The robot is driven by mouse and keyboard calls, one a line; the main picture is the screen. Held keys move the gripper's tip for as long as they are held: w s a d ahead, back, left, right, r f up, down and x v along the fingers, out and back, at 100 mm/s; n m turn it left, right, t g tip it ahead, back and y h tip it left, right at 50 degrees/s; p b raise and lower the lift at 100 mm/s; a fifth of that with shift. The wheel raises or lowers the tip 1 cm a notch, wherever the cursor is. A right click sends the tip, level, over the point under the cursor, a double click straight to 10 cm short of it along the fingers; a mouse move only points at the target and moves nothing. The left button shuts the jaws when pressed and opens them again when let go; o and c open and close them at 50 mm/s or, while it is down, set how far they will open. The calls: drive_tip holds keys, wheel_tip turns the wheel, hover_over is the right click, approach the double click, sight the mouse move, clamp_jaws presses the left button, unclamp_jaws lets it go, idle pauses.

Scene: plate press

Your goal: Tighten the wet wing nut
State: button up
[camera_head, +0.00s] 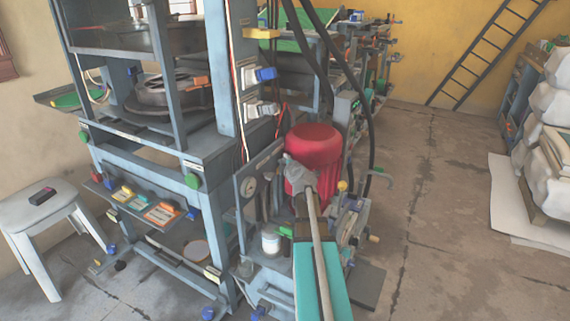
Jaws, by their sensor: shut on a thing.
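I cannot make out a wet wing nut in this view. The plate press (222,70) stands at the left, a blue-grey frame with round dark metal parts inside it. Several small coloured knobs sit on it, among them a green one (192,181) and a blue one (265,74). They are too small to tell whether any is a wing nut or is wet. My gripper cannot be made out here, so what it holds is hidden from me.
A red motor (313,146) stands beside the press, with a long rod (321,250) over a teal surface (338,285) before it. A white stool (40,210) is at the left. Wrapped stacks (552,105) line the right. The floor (455,215) at centre right is clear.

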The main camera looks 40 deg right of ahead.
drive_tip(key=shift+r+p, duration=0.15)
drive_tip(key=shift+p, duration=0.45)
drive_tip(key=shift+m+g+y+p, duration=0.4)
drive_tip(key=shift+m+g+p, duration=0.1)
drive_tip(key=shift+p, duration=0.05)
drive_tip(key=shift+m+g+y+p, duration=0.3)
drive_tip(key=shift+y+p, duration=0.1)
drive_tip(key=shift+p, duration=0.1)
drive_tip(key=o, duration=1.2)
drive_tip(key=shift+c, duration=0.2)
drive_tip(key=shift+f+b, duration=0.25)
drive_tip(key=shift+b, duration=0.2)
